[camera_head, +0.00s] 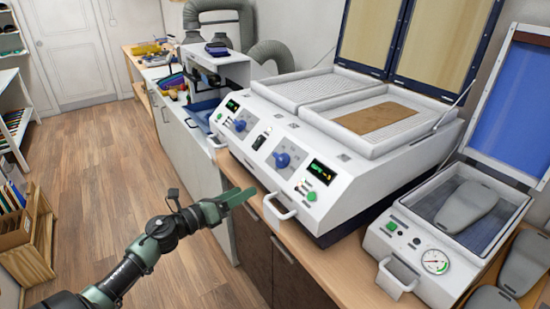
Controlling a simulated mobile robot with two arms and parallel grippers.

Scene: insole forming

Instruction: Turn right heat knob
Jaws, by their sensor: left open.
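The white heating machine (330,167) stands on the counter with two blue knobs on its sloped front panel. The right heat knob (282,159) sits between the panel's middle switch and the right display (321,171). The left heat knob (240,125) is farther along the panel. My left gripper (240,197) is open and empty. In the picture it is below and left of the right knob, in front of the machine and apart from it. My right gripper is not in view.
A white front handle (277,212) juts out below the panel near my left gripper. A brown sheet (376,121) lies on the right heating bed under a raised lid. A press with a gauge (435,262) and grey insole forms stand to the right. The wooden floor (130,170) is clear.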

